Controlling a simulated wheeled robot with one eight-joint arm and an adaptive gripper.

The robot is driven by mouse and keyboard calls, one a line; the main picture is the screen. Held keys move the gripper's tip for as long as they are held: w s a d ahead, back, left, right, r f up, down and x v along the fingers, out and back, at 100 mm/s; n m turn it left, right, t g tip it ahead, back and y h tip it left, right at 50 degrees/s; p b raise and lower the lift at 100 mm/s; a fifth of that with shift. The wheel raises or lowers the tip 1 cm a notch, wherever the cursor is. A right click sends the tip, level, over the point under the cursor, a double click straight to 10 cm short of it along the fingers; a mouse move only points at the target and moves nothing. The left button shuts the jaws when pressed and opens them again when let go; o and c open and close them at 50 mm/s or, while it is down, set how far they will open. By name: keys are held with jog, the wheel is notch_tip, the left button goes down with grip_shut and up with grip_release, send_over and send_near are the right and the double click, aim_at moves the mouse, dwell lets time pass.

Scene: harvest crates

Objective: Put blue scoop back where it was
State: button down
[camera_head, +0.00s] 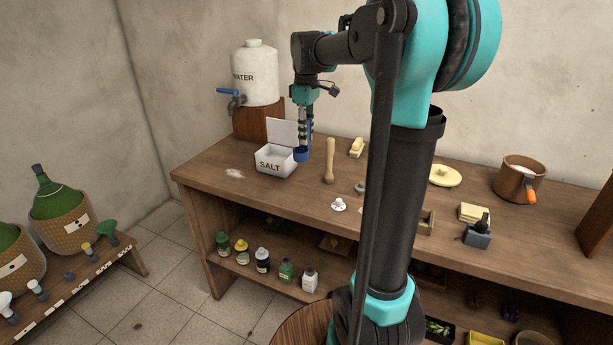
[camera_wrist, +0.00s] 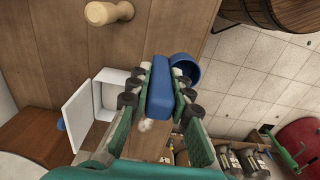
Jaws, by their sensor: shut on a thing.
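My gripper (camera_head: 304,130) points down over the left part of the workbench, at the right side of the salt box. It is shut on the handle of the blue scoop (camera_head: 301,155). In the wrist view the long blue handle of the scoop (camera_wrist: 160,88) lies between the finger pads of my gripper (camera_wrist: 158,80), and its round cup is beyond them to the right. The white salt box (camera_head: 276,165), marked SALT, has its lid raised; it also shows in the wrist view (camera_wrist: 106,96). The scoop's exact height above the bench is unclear.
A white water jug (camera_head: 254,73) with a blue tap stands on a wooden block (camera_head: 256,122) behind the box. A white spill (camera_head: 235,173) is on the bench (camera_head: 245,201). Small bottles stand on the shelf below.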

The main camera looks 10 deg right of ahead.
notch_tip(320, 180, down, 14)
jog(key=shift+r, duration=0.1)
dwell(0.4)
jog(key=c, duration=1.4)
grip_release()
notch_tip(320, 180, up, 12)
jog(key=shift+s, duration=0.1)
